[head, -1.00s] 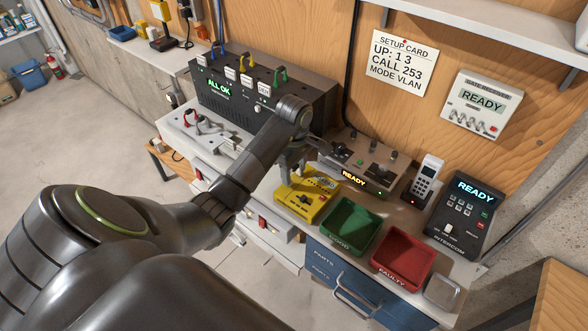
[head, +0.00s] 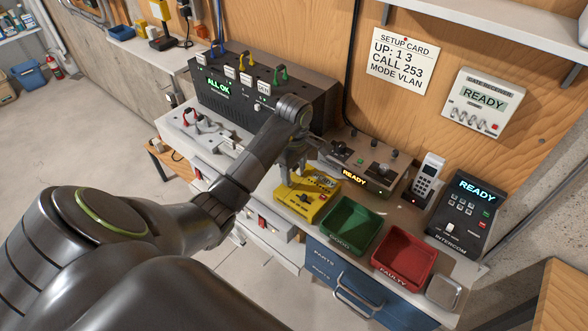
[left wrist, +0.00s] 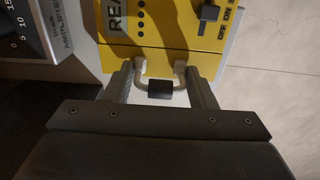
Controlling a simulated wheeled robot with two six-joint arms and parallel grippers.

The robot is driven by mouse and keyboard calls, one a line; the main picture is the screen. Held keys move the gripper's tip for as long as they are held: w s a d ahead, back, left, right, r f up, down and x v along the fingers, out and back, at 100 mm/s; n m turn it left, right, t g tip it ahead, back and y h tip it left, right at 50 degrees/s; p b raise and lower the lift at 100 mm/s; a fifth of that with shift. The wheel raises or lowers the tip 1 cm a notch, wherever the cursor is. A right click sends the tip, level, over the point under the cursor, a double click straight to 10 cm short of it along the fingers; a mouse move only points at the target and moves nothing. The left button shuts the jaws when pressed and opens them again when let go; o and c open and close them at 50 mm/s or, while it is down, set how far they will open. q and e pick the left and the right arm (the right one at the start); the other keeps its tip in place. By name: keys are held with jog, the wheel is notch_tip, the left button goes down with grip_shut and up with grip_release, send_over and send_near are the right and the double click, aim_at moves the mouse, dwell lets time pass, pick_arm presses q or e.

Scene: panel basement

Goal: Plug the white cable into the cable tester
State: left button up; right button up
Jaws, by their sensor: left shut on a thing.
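The cable tester is a yellow box (head: 318,207) on the bench in the head view. Its yellow face (left wrist: 221,47), with a dark display and an OFF/ON switch, fills the top of the left wrist view. The white cable (left wrist: 181,72) is a short loop with a black middle piece, at the tester's near edge. My left gripper (head: 288,176) is over the tester's left part. In the left wrist view my left gripper (left wrist: 160,88) is shut on the cable, with a finger on each side. Its white ends meet the tester's edge; I cannot tell whether they are seated. My right gripper is out of view.
A green tray (head: 350,227) and a red tray (head: 404,257) stand right of the tester. A grey console (head: 365,162) reading READY is behind it. A black panel (head: 250,97) with coloured leads stands at the left. A handset (head: 428,177) and an intercom (head: 466,215) are further right.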

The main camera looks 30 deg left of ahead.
pick_arm(q)
jog(key=o, duration=1.4)
jog(key=shift+o, duration=0.2)
